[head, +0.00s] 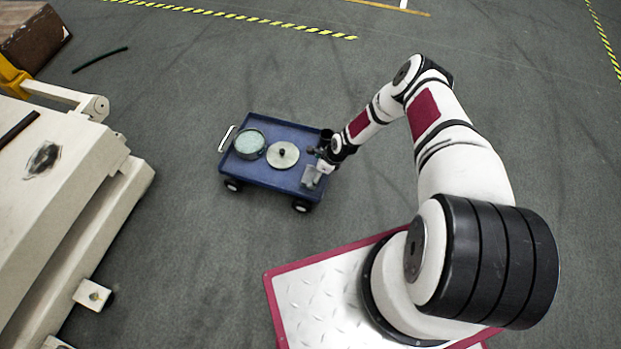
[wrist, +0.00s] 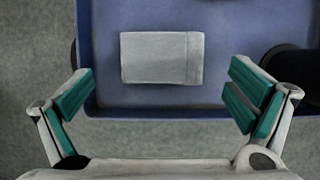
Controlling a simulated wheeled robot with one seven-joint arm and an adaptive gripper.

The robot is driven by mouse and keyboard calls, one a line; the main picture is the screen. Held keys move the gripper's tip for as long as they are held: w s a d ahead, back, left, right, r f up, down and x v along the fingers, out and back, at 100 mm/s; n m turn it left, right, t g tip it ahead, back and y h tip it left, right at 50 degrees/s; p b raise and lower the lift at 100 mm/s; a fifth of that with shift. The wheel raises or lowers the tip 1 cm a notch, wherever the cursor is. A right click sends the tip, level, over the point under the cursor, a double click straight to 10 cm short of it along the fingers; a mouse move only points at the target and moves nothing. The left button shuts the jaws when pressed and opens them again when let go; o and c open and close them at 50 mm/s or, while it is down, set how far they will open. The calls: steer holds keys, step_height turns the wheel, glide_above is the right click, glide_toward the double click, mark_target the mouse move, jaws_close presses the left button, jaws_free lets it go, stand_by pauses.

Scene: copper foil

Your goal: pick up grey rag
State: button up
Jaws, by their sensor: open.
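The grey rag (wrist: 160,58) is a folded, light grey rectangle lying flat on the blue cart (wrist: 112,104), near the cart's edge. In the head view the rag (head: 311,178) shows at the right end of the cart (head: 262,178), partly hidden by my gripper. My gripper (wrist: 158,98) is open and empty, its two green-padded fingers spread wider than the rag. In the wrist view the rag lies between and beyond the fingertips, and no finger touches it. In the head view my gripper (head: 321,168) is over the cart's right end; its fingers are too small to make out.
On the cart are a round container (head: 249,143) with pale green contents and a metal disc (head: 283,155) with a dark knob. A dark cylindrical thing (wrist: 293,70) is close to my right finger. A large cream machine (head: 60,190) stands at left. Grey floor surrounds the cart.

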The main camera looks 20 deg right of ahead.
mark_target(310, 175)
steer(key=b+x, duration=0.2)
steer(key=x, duration=0.2)
steer(key=shift+w+a+f, duration=0.15)
steer(key=shift+a, duration=0.05)
steer(key=c, duration=1.3)
steer(key=shift+c, duration=0.2)
